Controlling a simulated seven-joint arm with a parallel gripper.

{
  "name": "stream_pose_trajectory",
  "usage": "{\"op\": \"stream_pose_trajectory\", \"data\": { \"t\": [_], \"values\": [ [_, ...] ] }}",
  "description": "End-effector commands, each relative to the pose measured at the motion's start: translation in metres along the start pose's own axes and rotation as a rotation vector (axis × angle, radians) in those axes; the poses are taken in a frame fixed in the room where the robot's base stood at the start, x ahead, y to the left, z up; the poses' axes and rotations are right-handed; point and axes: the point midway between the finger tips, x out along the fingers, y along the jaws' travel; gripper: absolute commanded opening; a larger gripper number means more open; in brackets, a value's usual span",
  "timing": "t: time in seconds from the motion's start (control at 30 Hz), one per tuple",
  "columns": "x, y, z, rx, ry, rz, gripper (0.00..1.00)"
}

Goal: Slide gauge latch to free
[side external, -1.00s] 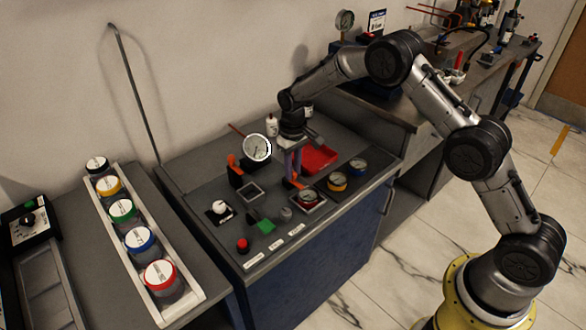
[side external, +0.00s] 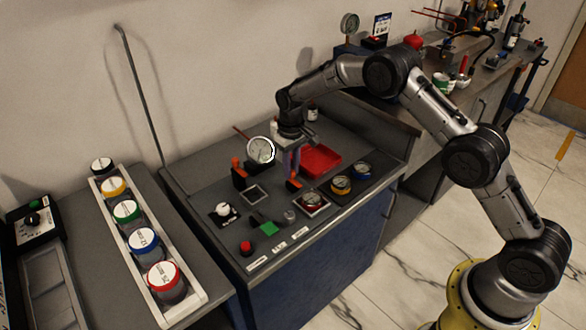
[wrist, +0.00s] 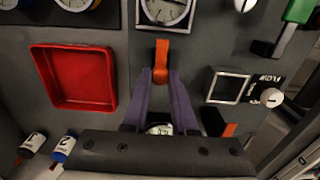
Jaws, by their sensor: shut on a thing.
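The orange latch (side external: 293,183) stands on the grey panel just behind a gauge (side external: 312,201) seated in a square silver frame. In the wrist view the orange latch (wrist: 161,62) is upright between the two purple fingertips, and the seated gauge (wrist: 165,10) is cut off at the top edge. A small gap shows between latch and frame. My gripper (side external: 291,168) points down and is shut on the latch; it also shows in the wrist view (wrist: 161,78). The latch's lower part is partly hidden by the fingers.
A red tray (side external: 319,159) lies close beside my gripper. A large white dial (side external: 261,150) and a second orange lever (side external: 238,172) stand on the other side. An empty square frame (side external: 254,194), a green lever (side external: 268,229) and a red button (side external: 246,248) sit on the panel.

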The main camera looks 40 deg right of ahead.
Motion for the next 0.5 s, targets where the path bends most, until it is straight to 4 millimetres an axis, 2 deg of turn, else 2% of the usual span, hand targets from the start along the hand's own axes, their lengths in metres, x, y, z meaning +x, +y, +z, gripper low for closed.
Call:
{"op": "stream_pose_trajectory", "data": {
  "t": [0.07,0.1,0.27,0.5],
  "values": [
    [-0.0019,0.0001,-0.0055,0.0,0.02,0.0,0.0],
    [-0.0019,0.0001,-0.0058,0.0,0.021,0.0,0.27],
    [-0.0016,0.0001,-0.0047,0.0,0.018,0.0,0.56],
    [-0.0009,0.0001,-0.0034,0.0,0.013,0.0,0.56]
  ]
}}
